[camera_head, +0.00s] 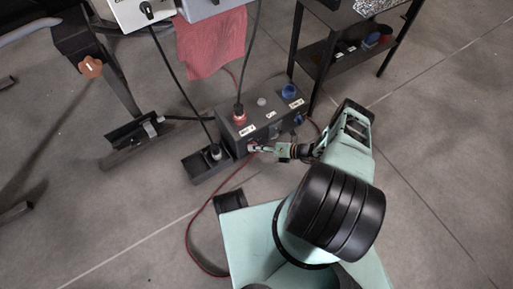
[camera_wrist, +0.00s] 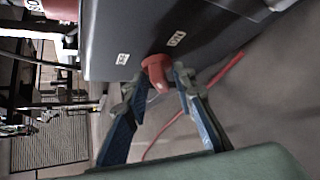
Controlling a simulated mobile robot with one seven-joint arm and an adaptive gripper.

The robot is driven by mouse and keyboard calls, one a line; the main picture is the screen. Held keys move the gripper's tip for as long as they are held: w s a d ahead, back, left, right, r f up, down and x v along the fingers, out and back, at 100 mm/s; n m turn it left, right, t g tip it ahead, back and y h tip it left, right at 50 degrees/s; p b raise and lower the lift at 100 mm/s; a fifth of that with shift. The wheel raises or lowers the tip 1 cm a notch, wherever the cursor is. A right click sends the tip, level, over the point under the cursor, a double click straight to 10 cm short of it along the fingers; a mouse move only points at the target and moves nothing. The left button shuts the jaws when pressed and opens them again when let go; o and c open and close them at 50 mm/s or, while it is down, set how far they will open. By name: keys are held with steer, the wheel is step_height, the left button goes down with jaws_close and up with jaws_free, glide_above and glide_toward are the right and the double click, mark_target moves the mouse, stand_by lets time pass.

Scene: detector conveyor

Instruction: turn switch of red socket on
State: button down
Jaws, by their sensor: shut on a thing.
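The dark socket box (camera_head: 262,124) stands on the floor in the middle of the head view. The red socket (camera_head: 239,116) is on its top at the left end, with a black cable plugged in; a red round part (camera_wrist: 58,9) shows at the top left of the wrist view. The red switch (camera_wrist: 157,73) sticks out from the box's side face, between two small white labels too small to read surely. My gripper (camera_wrist: 157,85) is shut on the red switch, one finger on each side. In the head view my gripper (camera_head: 258,149) reaches the box's front face and hides the switch.
A blue socket (camera_head: 289,90) is on the box's right end. A black holder with a plug (camera_head: 209,164) lies left of the box. A red cable (camera_head: 188,235) runs over the floor. A red cloth (camera_head: 211,45) hangs behind, and a black shelf (camera_head: 340,48) stands at the back right.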

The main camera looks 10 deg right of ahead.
steer(key=c, duration=2)
jaws_free()
steer(key=shift+o, duration=0.2)
steer(key=shift+d, duration=0.1)
steer(key=v, duration=1.2)
steer(key=shift+o, duration=0.3)
steer(key=shift+r, duration=0.1)
